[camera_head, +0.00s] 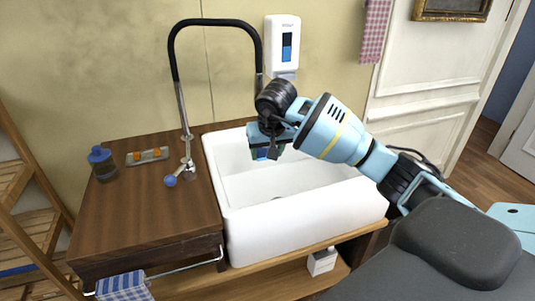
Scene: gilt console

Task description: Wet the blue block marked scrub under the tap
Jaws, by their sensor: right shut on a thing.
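My right gripper (268,140) reaches in from the right over the white sink (240,215). It is shut on a blue block (262,154), which is mostly hidden by the fingers; any marking on it is too small to read. The tap (184,115) stands on the wooden counter left of the sink, and its black hose (215,22) arches over to the right. The hose's lower end passes behind my right wrist, so the outlet is hidden. The block is held below that end, near the sink's back left. No water is visible. My left gripper is out of view.
A blue-lidded jar (102,163) and a grey brush-like item with orange parts (147,156) rest on the wooden counter (145,210). A soap dispenser (282,45) hangs on the wall behind. A checked cloth (122,286) hangs at the front rail. The sink's front is clear.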

